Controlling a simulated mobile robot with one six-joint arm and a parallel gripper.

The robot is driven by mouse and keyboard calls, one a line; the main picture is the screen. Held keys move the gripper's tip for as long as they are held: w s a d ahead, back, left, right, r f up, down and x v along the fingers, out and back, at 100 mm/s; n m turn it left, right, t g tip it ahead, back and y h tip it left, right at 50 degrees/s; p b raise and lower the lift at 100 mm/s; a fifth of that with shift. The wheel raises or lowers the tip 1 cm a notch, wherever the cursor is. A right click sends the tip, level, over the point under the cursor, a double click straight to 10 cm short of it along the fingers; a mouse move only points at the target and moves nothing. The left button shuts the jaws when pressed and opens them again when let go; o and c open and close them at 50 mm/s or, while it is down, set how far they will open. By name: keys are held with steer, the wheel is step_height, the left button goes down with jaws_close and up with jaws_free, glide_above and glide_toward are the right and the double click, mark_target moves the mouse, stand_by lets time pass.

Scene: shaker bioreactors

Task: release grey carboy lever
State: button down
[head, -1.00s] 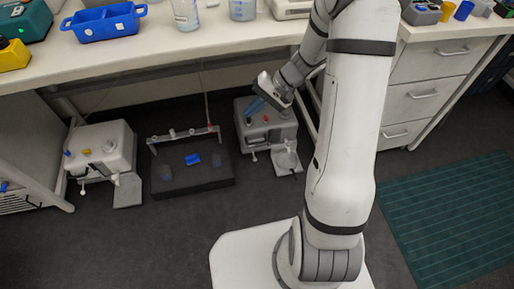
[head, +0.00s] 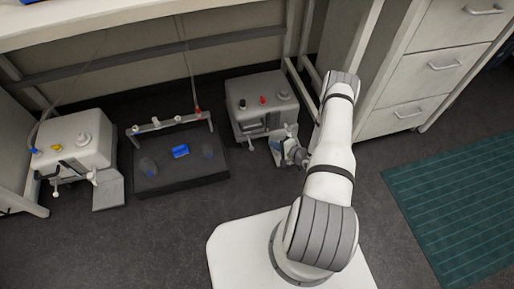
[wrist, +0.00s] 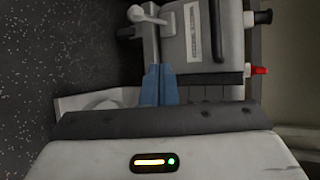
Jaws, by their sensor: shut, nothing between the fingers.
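The grey carboy (head: 258,108) stands on the floor at the centre right, with a black and a red cap on top. In the wrist view the carboy (wrist: 195,65) lies sideways at the top, with a label on its face. Its pale lever with a round knob (wrist: 137,13) shows at the upper left of the wrist view, apart from the fingers. My gripper (wrist: 159,72) has its blue fingers shut and empty, in front of the carboy's lower side.
A white carboy (head: 82,140) with blue and yellow caps stands at the left. A dark shaker tray (head: 180,175) with a blue block (head: 181,151) lies between the two. The bench leg and drawers (head: 420,75) are close on the right. The floor in front is clear.

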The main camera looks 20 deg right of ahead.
mark_target(250, 143)
steer(key=f, duration=0.3)
steer(key=shift+s+d+h, duration=0.35)
steer(key=shift+h, duration=0.05)
steer(key=b+x, duration=0.4)
steer(key=x, duration=0.6)
steer(key=shift+s+a+r, duration=0.4)
steer(key=shift+s+a, duration=0.2)
steer(key=shift+a, duration=0.1)
steer(key=shift+s+a+r, duration=0.4)
steer(key=shift+s+a, duration=0.2)
steer(key=shift+a, duration=0.1)
steer(key=shift+m, duration=0.3)
